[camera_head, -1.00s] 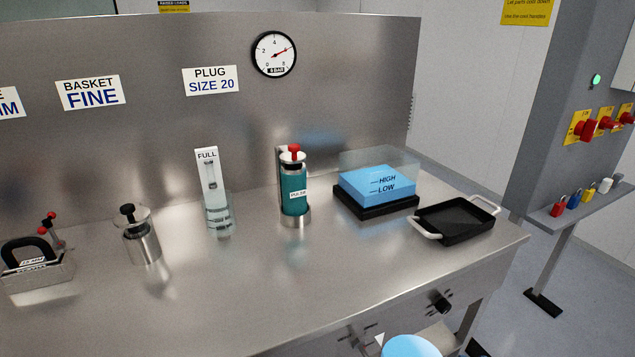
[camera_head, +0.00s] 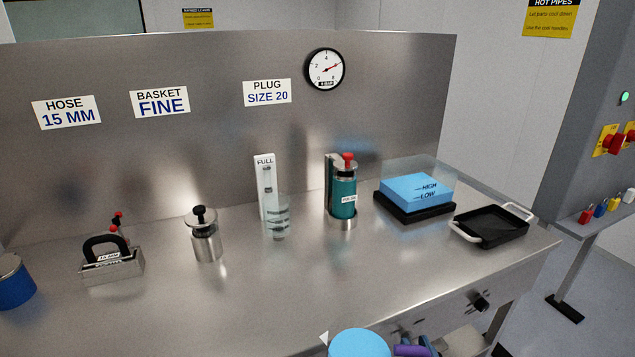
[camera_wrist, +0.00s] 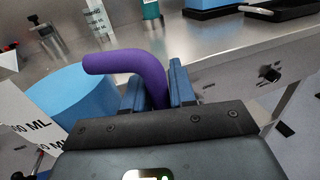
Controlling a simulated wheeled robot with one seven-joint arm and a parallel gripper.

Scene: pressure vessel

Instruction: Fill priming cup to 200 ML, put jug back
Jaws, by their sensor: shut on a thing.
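A jug with a round light-blue top face (camera_head: 360,343) shows at the bottom edge of the head view; its lower part is cut off. Its purple handle (camera_wrist: 130,65) is between the two blue fingers of my gripper (camera_wrist: 157,85), shut on it. In the head view my gripper (camera_head: 424,347) barely shows at the bottom edge.
The bench's front middle is clear.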

